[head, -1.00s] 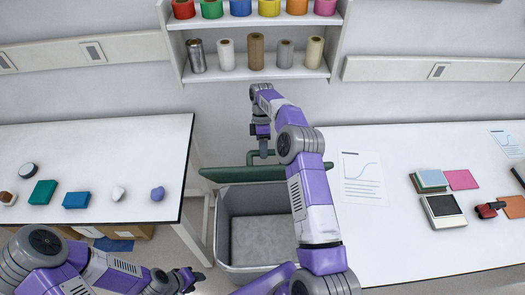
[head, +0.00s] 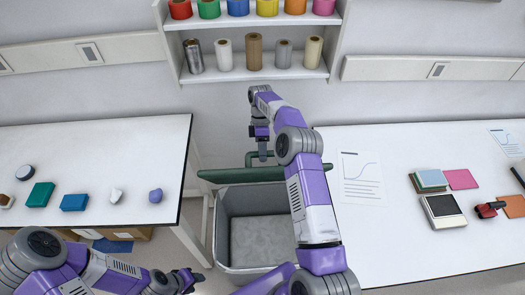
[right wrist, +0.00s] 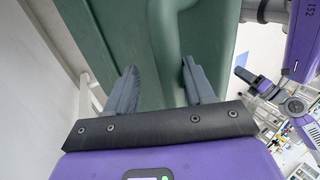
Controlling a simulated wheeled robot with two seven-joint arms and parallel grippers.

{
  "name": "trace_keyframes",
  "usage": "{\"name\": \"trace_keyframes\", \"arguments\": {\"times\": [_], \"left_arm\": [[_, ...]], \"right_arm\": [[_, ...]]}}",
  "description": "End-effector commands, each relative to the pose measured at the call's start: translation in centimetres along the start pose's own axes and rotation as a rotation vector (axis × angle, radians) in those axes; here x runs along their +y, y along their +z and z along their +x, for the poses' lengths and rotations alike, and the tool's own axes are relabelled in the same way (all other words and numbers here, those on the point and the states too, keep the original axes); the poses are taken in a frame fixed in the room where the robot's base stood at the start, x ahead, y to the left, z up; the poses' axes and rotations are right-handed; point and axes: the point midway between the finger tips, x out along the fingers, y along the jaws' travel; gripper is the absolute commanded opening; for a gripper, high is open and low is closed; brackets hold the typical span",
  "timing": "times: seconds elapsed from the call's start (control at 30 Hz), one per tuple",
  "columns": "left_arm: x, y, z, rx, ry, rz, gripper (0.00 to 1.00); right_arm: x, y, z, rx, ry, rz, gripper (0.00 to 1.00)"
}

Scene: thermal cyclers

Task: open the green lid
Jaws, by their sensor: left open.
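The green lid (head: 235,174) stands raised at the back edge of the grey bin (head: 222,238), whose inside shows open and empty. My right gripper (head: 262,155) is at the lid's handle (head: 250,158), behind the lid's upper edge. In the right wrist view the lid (right wrist: 95,35) fills the upper left. The green handle (right wrist: 170,45) reaches down between my right gripper's fingers (right wrist: 160,85), close to the right-hand finger. Those fingers are apart, with a gap showing. My left gripper (head: 192,279) is open and empty at the lower left, away from the lid.
A white table (head: 90,150) with small objects stands left of the bin. Another white table (head: 400,240) with papers and devices stands to the right. A shelf (head: 255,78) with rolls hangs on the wall behind the lid.

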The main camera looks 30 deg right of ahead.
Motion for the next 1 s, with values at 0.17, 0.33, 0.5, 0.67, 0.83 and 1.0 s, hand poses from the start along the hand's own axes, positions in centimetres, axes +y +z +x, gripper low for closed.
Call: {"name": "trace_keyframes", "arguments": {"times": [0.17, 0.33, 0.5, 0.67, 0.83, 1.0], "left_arm": [[0.0, 0.0, 0.0, 0.0, 0.0, 0.0, 0.43], [0.0, 0.0, 0.0, 0.0, 0.0, 0.0, 0.43], [0.0, 0.0, 0.0, 0.0, 0.0, 0.0, 0.43], [0.0, 0.0, 0.0, 0.0, 0.0, 0.0, 0.43], [0.1, 0.0, -0.3, 0.0, 0.0, 0.0, 0.43], [0.2, 0.0, -0.5, 0.0, 0.0, 0.0, 0.43]], "right_arm": [[0.0, -0.1, -0.1, 0.002, 0.002, -0.001, 0.51], [-0.1, -0.1, -0.2, 0.002, 0.003, -0.002, 0.51], [-0.8, -0.1, -1.9, 0.003, 0.006, -0.002, 0.51], [-2.3, -0.1, -4.8, 0.003, 0.007, -0.002, 0.51], [-3.7, -0.1, -7.4, 0.002, 0.004, -0.001, 0.51], [-4.5, -0.1, -8.8, 0.002, 0.003, -0.001, 0.51]]}}
